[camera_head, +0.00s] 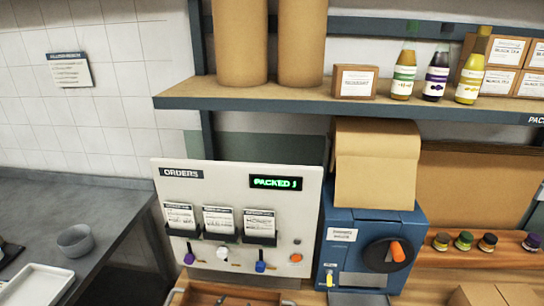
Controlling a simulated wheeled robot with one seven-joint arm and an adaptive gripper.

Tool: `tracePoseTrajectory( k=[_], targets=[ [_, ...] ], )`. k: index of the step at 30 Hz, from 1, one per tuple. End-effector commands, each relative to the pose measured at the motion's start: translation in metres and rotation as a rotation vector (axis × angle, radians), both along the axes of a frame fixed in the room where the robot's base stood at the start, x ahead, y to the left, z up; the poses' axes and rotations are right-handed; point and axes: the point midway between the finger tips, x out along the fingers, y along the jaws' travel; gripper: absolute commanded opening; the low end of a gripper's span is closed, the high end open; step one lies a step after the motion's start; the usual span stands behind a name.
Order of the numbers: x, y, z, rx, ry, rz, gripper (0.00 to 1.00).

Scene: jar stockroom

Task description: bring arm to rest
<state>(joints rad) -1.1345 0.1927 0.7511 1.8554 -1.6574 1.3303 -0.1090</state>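Neither my arm nor my gripper shows in the head view, so its pose and whether it is open or shut are hidden from me. The white orders panel (240,193) stands upright in the middle, with a lit green display (276,183) reading "PACKED" and a last character too small to be sure of. Several order cards sit in dark holders on it.
A blue machine (340,262) with a dark dial and orange knob stands right of the panel. A shelf (300,98) above holds bottles, boxes and brown cylinders. Small jars (464,240) line a wooden rack. A grey counter at left bears a bowl (75,240) and white tray (38,284).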

Motion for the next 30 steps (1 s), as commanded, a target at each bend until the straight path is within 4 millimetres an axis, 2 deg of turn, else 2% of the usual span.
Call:
tracePoseTrajectory(
  k=[3, 6, 9, 12, 15, 18, 21, 26, 30],
  targets=[
    [-0.027, -0.055, -0.007, 0.129, 0.117, -0.221, 0.43],
    [-0.051, -0.104, -0.004, 0.282, 0.198, -0.447, 0.43],
    [-0.078, -0.147, 0.004, 0.472, 0.261, -0.683, 0.43],
    [-0.107, -0.177, 0.015, 0.697, 0.308, -0.922, 0.43],
    [-0.133, -0.196, 0.032, 0.952, 0.331, -1.148, 0.43],
    [-0.151, -0.206, 0.051, 1.200, 0.331, -1.328, 0.43],
    [-0.160, -0.213, 0.074, 1.441, 0.308, -1.468, 0.43],
    [-0.165, -0.228, 0.117, 1.796, 0.228, -1.601, 0.43],
    [-0.168, -0.255, 0.154, 2.040, 0.107, -1.634, 0.43]
  ],
)
